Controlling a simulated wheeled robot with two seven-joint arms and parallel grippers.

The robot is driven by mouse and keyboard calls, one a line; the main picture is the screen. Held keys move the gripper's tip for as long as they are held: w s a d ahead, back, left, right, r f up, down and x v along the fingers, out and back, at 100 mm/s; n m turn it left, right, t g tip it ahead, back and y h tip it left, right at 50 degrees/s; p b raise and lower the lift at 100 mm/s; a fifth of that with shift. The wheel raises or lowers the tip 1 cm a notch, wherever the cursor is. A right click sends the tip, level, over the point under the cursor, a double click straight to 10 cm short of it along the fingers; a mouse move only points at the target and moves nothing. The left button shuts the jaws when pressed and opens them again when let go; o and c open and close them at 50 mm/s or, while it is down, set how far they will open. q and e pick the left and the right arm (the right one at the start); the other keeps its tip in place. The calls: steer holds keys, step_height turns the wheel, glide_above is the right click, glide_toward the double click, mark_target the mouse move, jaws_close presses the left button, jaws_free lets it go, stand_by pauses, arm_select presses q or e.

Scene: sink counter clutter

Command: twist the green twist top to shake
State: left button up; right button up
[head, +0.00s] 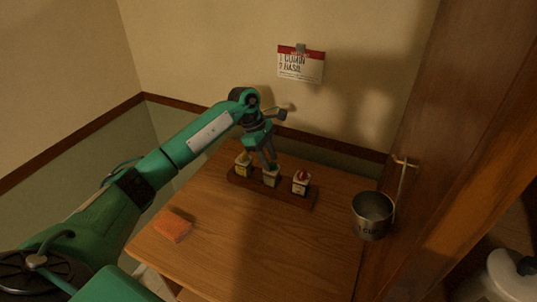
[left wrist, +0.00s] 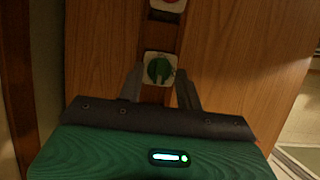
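The green twist top (left wrist: 159,69) sits on a pale, square-looking jar, the middle one of three in a dark wooden rack (head: 311,199). In the head view the green-topped jar (head: 271,179) is partly covered by my left gripper (head: 268,165), which points down just above it. In the left wrist view my left gripper (left wrist: 160,84) is open, with one finger on each side of the top. Small gaps show between the fingers and the jar, and I see no clear contact. My right gripper is not in view.
A yellow-topped jar (head: 243,166) and a red-and-white-topped jar (head: 301,182) flank it closely. An orange sponge (head: 173,226) lies front left. A metal cup (head: 372,214) hangs at the right. A note card (head: 301,65) is on the wall.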

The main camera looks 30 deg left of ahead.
arm_select(q)
steer(key=c, duration=0.6)
jaws_close()
steer(key=shift+f+n+b, duration=0.1)
steer(key=shift+n+b, duration=0.4)
steer(key=shift+n, duration=0.1)
